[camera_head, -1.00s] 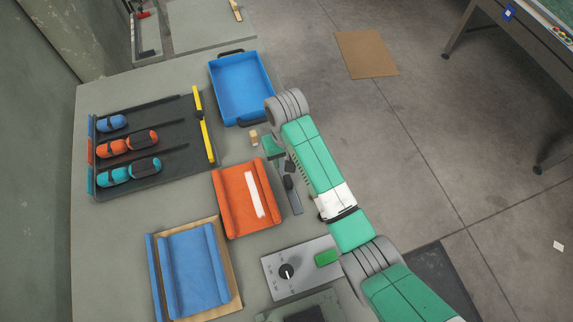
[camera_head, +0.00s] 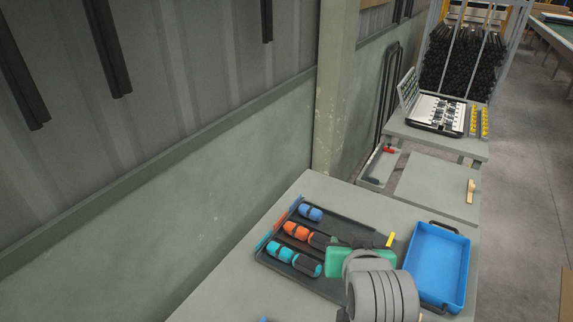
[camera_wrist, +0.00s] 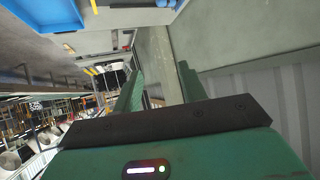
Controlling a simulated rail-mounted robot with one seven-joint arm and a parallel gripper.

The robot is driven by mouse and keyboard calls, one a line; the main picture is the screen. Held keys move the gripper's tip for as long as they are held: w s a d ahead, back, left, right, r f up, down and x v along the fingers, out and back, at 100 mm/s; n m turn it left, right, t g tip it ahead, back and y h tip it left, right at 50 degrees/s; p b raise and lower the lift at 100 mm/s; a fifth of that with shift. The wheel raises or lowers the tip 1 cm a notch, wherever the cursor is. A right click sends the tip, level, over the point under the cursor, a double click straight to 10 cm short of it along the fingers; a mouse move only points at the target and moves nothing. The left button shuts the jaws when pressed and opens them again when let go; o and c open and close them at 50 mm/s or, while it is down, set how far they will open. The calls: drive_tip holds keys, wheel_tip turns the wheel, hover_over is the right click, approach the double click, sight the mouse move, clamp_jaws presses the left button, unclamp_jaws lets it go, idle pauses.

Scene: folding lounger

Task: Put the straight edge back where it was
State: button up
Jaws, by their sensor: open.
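No straight edge can be made out for sure now. A yellow bar end (camera_head: 391,240) shows at the right side of the dark rack (camera_head: 345,222), mostly hidden by my arm. A short yellow piece also shows at the top of the wrist view (camera_wrist: 94,6). My gripper's green body (camera_head: 345,262) is over the right part of the rack in the head view. In the wrist view my gripper (camera_wrist: 160,78) has its two green fingers apart, with nothing held between them. The fingers point toward the wall and floor area, away from the bench top.
The rack holds blue, orange and teal tools (camera_head: 295,230). A blue tray (camera_head: 438,262) stands right of my arm. A grey-green wall (camera_head: 230,190) runs along the left. A further bench (camera_head: 435,185) with a small wooden piece (camera_head: 471,190) lies beyond.

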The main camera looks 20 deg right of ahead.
drive_tip(key=s+a+r+n+t+y, duration=0.15)
drive_tip(key=a+r+t, duration=0.35)
drive_tip(key=a+r, duration=0.6)
drive_tip(key=s+a+r+n+t, duration=0.2)
drive_tip(key=a+r+t, duration=0.45)
drive_tip(key=r, duration=0.65)
drive_tip(key=s+a+r+n+t+y, duration=0.1)
drive_tip(key=s+a+r+t+y, duration=0.1)
drive_tip(key=s+a+r, duration=0.6)
drive_tip(key=shift+s+r+t, duration=0.55)
drive_tip(key=shift+s+r, duration=0.05)
drive_tip(key=shift+s, duration=0.05)
drive_tip(key=shift+n+y, duration=0.25)
wheel_tip(320, 180, up, 19)
drive_tip(key=p, duration=1.8)
drive_tip(key=shift+p, duration=0.35)
drive_tip(key=shift+a+f, duration=0.1)
